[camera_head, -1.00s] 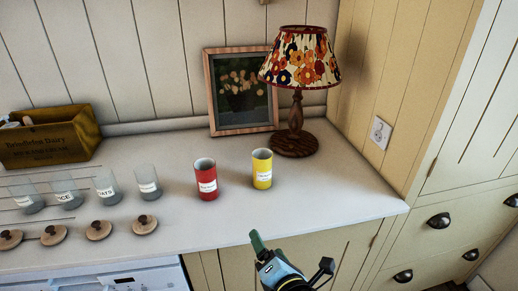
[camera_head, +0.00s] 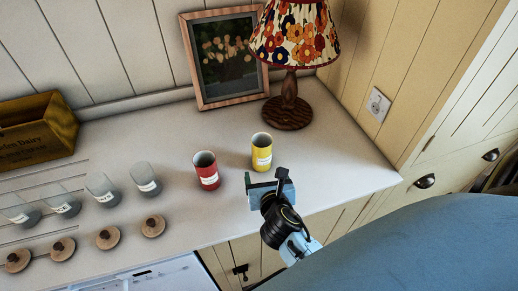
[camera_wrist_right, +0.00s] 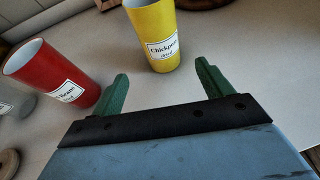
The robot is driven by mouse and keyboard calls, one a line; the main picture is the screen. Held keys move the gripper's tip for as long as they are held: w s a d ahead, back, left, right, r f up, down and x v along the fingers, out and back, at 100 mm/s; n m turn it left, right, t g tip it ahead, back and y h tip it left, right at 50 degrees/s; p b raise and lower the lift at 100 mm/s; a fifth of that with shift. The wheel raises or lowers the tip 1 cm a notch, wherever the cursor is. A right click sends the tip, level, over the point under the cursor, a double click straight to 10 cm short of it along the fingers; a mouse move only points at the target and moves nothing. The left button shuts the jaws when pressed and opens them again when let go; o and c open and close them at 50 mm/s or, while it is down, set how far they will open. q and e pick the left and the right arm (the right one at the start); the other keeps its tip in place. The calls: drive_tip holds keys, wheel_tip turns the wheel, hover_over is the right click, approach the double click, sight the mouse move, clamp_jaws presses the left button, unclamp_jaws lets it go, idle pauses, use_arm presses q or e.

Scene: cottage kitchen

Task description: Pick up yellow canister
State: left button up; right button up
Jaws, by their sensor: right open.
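The yellow canister (camera_head: 262,152) stands upright on the white counter, with a white label on its front. It also shows in the right wrist view (camera_wrist_right: 155,35), where the label reads "Chickpeas" and its top is cut off by the frame edge. My right gripper (camera_head: 266,180) is open and empty, just in front of the canister at the counter's front edge. In the right wrist view, its two green fingers (camera_wrist_right: 160,88) are spread, and the canister stands beyond the tips, between their directions and not touching them. My left gripper is in neither current view.
A red canister (camera_head: 206,171) stands close to the left of the yellow one. A floral lamp (camera_head: 289,104) and a framed picture (camera_head: 226,57) are behind. Counter right of the yellow canister is clear.

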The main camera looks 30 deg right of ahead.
sight(263, 164)
drive_tip(key=x, duration=1)
drive_tip(key=shift+s+d+f+b, duration=0.1)
drive_tip(key=shift+s+f+b, duration=0.1)
drive_tip(key=shift+b, duration=0.2)
drive_tip(key=c, duration=1.2)
drive_tip(key=shift+r, duration=0.1)
